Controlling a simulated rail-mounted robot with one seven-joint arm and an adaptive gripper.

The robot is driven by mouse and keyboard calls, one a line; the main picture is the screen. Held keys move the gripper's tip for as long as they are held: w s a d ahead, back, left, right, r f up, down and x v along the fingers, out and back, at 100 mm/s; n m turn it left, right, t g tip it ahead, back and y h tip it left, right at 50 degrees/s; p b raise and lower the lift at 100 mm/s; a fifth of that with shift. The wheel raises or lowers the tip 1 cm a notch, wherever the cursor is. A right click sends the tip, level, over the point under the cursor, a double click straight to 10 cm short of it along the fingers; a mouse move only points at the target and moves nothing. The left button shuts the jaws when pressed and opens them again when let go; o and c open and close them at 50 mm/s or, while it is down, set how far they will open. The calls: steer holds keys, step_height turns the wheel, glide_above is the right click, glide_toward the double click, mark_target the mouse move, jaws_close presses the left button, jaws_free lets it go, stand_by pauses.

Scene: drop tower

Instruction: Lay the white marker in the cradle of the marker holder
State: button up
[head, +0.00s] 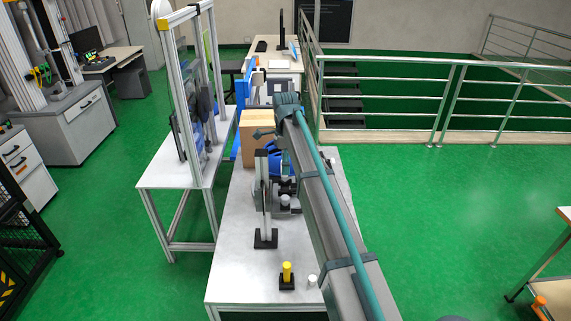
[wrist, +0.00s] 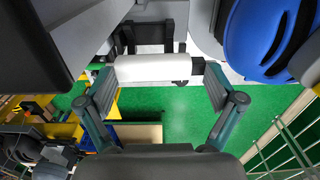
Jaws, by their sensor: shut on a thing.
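In the wrist view the white marker (wrist: 158,68) lies level across the picture between the fingertips of my gripper (wrist: 157,80). My gripper is shut on it, with a finger near each end. A black forked piece (wrist: 152,35), which looks like the marker holder, shows just behind the marker. I cannot tell whether the marker touches it or rests in its cradle. In the head view my arm hides much of the work area, and I cannot make out the gripper or the held marker clearly.
In the head view the table (head: 235,265) carries a cardboard box (head: 255,145), a blue object (head: 276,160), a post on a black base (head: 265,238), a yellow piece on a black block (head: 287,273) and a small white cylinder (head: 312,281). The blue object is close right in the wrist view (wrist: 262,45).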

steer(key=shift+s+d+f, duration=0.1)
steer(key=shift+s+d, duration=0.05)
steer(key=shift+s, duration=0.2)
steer(key=shift+w+f+b, duration=0.1)
steer(key=shift+f+b, duration=1.15)
steer(key=shift+f, duration=1.55)
steer(key=shift+f, duration=0.1)
steer(key=o, duration=0.6)
steer(key=shift+o, duration=0.2)
